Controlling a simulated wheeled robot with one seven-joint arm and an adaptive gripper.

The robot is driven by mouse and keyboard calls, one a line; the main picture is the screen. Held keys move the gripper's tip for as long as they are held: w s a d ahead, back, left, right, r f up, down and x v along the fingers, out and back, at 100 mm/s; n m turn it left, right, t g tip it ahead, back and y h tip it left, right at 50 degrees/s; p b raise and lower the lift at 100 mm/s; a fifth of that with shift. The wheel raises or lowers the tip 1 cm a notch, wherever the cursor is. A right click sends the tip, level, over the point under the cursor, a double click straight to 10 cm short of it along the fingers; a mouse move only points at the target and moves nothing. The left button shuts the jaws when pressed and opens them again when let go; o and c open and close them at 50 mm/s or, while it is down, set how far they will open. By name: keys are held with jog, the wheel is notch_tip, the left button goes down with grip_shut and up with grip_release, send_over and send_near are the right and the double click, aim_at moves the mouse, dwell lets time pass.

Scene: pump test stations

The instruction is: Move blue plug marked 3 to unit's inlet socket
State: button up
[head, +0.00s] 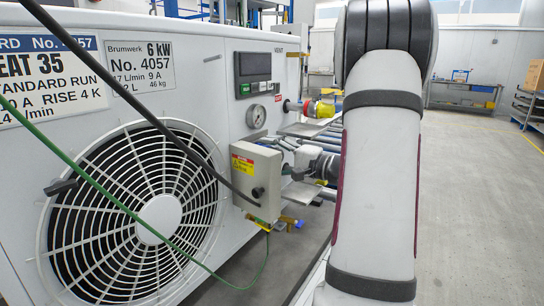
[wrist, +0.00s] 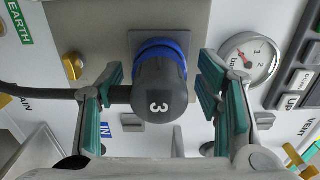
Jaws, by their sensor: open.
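The plug marked 3 (wrist: 160,95) is dark grey with a blue ring, seen in the wrist view. Its blue end meets a grey square plate (wrist: 114,52) on the panel. A black cable leaves it to the left. My gripper (wrist: 157,78) is open, with one green-padded finger on each side of the plug; gaps show between pads and plug. A small blue label (wrist: 133,124), apparently reading IN, shows below the plug; no inlet socket is clear beside it. In the head view my gripper is partly hidden by my arm, and I cannot pick out the plug.
The white unit (head: 205,70) has a fan grille (head: 140,215), a pressure gauge (head: 256,115) and a grey box (head: 262,165) with a yellow label. A green cable (head: 115,193) and a black cable (head: 130,75) hang across its front. Open floor (head: 485,210) lies right.

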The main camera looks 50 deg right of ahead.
jog(key=s+d, duration=0.1)
jog(key=s, duration=1.1)
jog(key=shift+d, duration=0.35)
